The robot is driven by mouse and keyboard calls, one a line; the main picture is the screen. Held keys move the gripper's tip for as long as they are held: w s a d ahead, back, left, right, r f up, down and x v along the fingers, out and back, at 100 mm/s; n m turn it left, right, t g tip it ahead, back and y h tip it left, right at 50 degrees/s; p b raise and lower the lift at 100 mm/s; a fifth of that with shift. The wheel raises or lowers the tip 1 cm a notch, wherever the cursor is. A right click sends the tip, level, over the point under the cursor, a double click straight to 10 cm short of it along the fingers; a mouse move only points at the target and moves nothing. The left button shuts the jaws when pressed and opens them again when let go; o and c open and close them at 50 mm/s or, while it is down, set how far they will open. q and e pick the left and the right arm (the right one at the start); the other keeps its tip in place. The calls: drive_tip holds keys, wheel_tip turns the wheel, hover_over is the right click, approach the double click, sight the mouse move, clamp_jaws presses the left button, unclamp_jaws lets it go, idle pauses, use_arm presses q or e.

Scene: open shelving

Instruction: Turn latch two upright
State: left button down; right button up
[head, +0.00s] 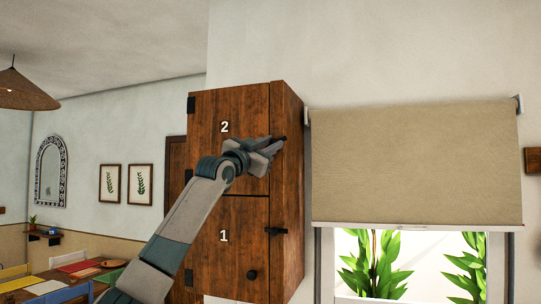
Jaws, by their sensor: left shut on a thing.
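A tall wooden cabinet has an upper door marked 2 (205,112) and a lower door marked 1 (207,262). Latch two (283,138) is a small dark piece at the right edge of the upper door, mostly hidden by my gripper, so its angle is hard to tell. My left gripper (276,146) is at the latch, shut on it. Latch one (276,231) is dark and lies level across the right edge of the lower door. A dark round knob (252,274) sits on the lower door. My right gripper is not in view.
A window with a beige roller blind (415,160) is right of the cabinet. A table (60,282) with coloured chairs stands at the lower left. A woven lamp (22,92) hangs at the upper left. The space before the upper door's left part is clear.

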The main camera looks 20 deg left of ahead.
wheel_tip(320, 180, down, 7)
drive_tip(key=b, duration=0.6)
use_arm(q)
drive_tip(key=shift+d+f+n+y+p, duration=0.15)
drive_tip(key=shift+n+y+p, duration=0.6)
drive_tip(key=shift+n+y, duration=2.05)
drive_tip(key=shift+d+r+n+y+p, duration=0.15)
drive_tip(key=shift+n+y+p, duration=0.85)
drive_tip(key=shift+n, duration=3.55)
drive_tip(key=shift+d+f+n+y+p, duration=0.2)
drive_tip(key=shift+n+y+p, duration=0.35)
drive_tip(key=shift+n+y, duration=2.35)
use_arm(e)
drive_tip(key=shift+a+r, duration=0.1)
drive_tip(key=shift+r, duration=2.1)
use_arm(q)
drive_tip(key=shift+n+h, duration=0.75)
drive_tip(key=shift+h, duration=0.05)
drive_tip(key=c, duration=1.7)
unclamp_jaws()
drive_tip(key=shift+o, duration=0.7)
drive_tip(key=shift+w, duration=0.1)
drive_tip(key=shift+d, duration=0.1)
